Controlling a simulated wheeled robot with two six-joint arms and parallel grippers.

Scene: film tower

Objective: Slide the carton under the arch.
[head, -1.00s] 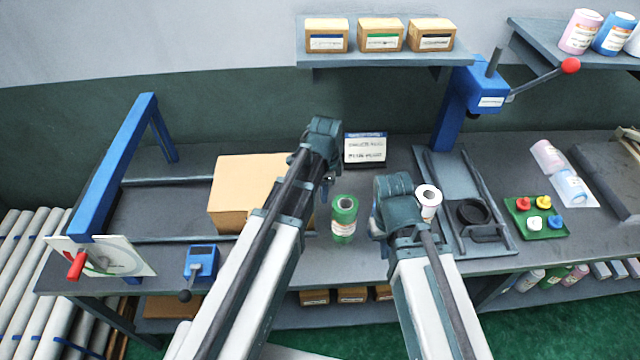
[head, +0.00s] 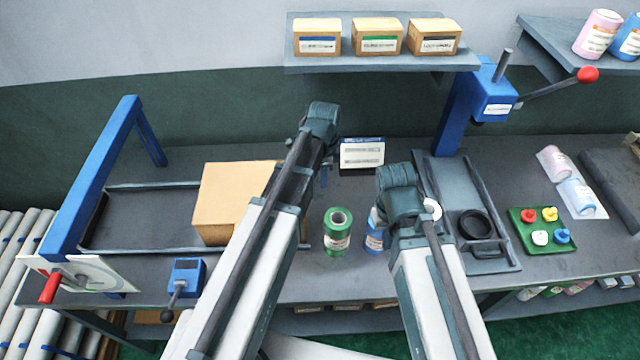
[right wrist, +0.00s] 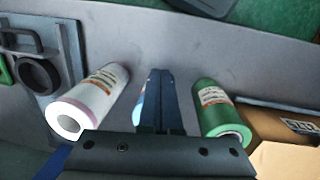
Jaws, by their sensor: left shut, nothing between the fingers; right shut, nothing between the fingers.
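The brown carton (head: 222,205) sits on the workbench, to the right of the blue arch (head: 92,185) and outside it. A rail frame runs from the arch to the carton. My left gripper (head: 324,174) is shut and empty, just right of the carton; my left arm hides the carton's right side, so I cannot tell whether they touch. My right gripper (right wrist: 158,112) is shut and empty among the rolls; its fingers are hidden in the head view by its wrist. Part of the carton shows at the right edge of the right wrist view (right wrist: 262,128).
A green roll (head: 338,232) stands between my arms, with a blue roll (head: 374,236) and a white roll (head: 433,208) by my right gripper. A blue lever box (head: 187,276) is at the front edge. A label box (head: 362,153) stands behind.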

